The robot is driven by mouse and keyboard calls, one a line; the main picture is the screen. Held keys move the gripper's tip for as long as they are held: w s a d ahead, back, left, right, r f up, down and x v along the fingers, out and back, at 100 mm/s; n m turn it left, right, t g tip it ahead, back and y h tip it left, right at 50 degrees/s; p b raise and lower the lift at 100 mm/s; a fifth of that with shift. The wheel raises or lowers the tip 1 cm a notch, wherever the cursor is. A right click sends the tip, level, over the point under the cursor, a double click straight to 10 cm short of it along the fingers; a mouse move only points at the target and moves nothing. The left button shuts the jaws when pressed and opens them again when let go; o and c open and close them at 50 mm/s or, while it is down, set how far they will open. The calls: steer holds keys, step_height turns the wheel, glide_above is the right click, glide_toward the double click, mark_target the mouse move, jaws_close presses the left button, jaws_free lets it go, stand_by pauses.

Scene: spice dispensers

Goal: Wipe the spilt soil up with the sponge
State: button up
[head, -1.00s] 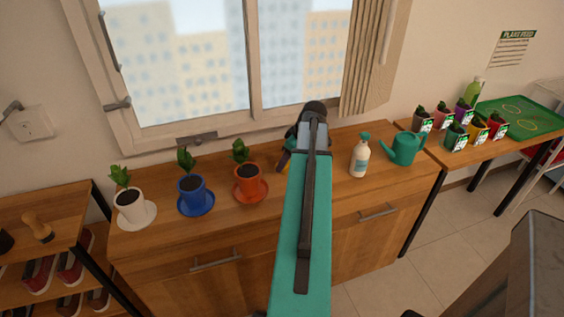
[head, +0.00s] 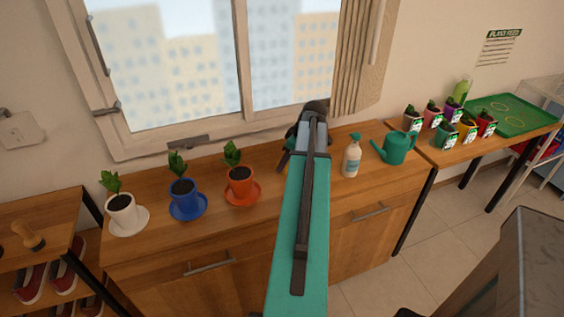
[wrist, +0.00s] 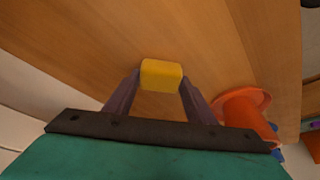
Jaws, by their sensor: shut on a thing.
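My gripper (wrist: 160,82) is shut on a yellow sponge (wrist: 161,74) in the wrist view, with a dark finger on each side of it. The sponge is over the bare wooden top of the cabinet; I cannot tell whether it touches the wood. In the head view my arm hides most of the gripper and the sponge. No spilt soil can be made out in either view. The orange pot (wrist: 245,115) is to the right of the gripper in the wrist view.
On the cabinet top (head: 150,190) stand a white pot (head: 122,213), a blue pot (head: 184,196) and an orange pot on saucers, left of my arm. A spray bottle (head: 352,158) and a green watering can (head: 396,149) stand on the right. A window is behind.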

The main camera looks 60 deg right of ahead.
steer(key=shift+s+d, duration=0.5)
steer(key=shift+d, duration=0.15)
steer(key=shift+w+r+p, duration=0.1)
steer(key=shift+r+p, duration=1.7)
steer(key=shift+r, duration=1.25)
steer(key=shift+r+p, duration=0.85)
steer(key=shift+r, duration=0.65)
